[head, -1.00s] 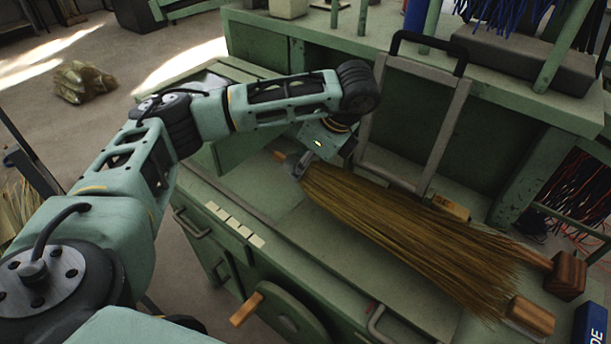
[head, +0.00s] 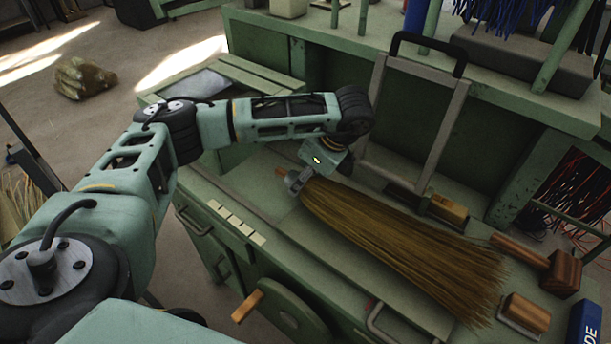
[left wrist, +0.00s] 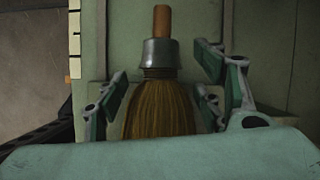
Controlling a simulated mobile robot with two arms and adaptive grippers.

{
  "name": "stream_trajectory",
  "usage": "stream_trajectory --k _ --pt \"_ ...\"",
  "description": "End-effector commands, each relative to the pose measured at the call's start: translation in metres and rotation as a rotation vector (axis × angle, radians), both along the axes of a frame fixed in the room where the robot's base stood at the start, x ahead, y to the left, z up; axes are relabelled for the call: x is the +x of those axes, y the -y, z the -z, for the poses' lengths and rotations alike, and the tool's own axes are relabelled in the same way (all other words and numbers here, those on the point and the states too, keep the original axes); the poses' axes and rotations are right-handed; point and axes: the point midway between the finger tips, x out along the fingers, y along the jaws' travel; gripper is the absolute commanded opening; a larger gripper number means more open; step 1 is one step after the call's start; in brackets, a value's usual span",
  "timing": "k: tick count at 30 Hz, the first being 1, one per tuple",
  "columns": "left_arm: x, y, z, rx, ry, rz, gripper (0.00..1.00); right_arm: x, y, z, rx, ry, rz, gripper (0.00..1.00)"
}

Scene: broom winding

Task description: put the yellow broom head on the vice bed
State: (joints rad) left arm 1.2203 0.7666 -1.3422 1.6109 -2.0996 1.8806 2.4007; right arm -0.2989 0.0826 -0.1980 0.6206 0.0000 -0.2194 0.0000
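The yellow broom head (head: 400,240) is a long fan of straw bristles with a grey metal collar and a short wooden stub. It lies slanted over the green bench, bristles toward the lower right. My left gripper (head: 302,180) is at its collar end. The flat green bench top (head: 330,285) under the broom head appears to be the vice bed. I cannot tell whether the broom head rests on it. My right gripper is not in view.
A wooden mallet (head: 561,274) and a wooden block brush (head: 525,312) lie right of the bristles. A grey upright frame (head: 448,130) with a black handle stands behind. A wooden-handled wheel (head: 290,312) is on the bench front. Another wooden block (head: 447,211) lies behind the bristles.

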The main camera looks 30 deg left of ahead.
Motion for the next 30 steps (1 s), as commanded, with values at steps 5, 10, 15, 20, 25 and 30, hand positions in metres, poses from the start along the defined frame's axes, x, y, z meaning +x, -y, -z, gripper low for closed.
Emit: stream_trajectory --k 5,10,15,20,25,30 --pt "0.000 0.000 0.000 0.000 0.000 0.000 0.62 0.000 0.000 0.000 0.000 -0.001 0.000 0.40" --pt "0.001 0.001 -0.006 -0.001 0.002 0.001 0.62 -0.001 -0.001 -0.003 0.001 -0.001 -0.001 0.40" --pt "0.003 0.014 -0.029 -0.002 0.006 0.004 0.62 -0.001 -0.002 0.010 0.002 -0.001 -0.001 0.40" --pt "0.003 0.026 -0.065 0.000 0.006 0.003 0.62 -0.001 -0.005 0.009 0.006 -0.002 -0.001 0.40" --pt "0.004 0.038 -0.089 0.001 0.005 0.003 0.62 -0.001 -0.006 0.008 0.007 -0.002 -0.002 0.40" --pt "0.004 0.045 -0.105 0.000 0.003 0.001 0.62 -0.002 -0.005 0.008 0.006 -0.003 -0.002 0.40"
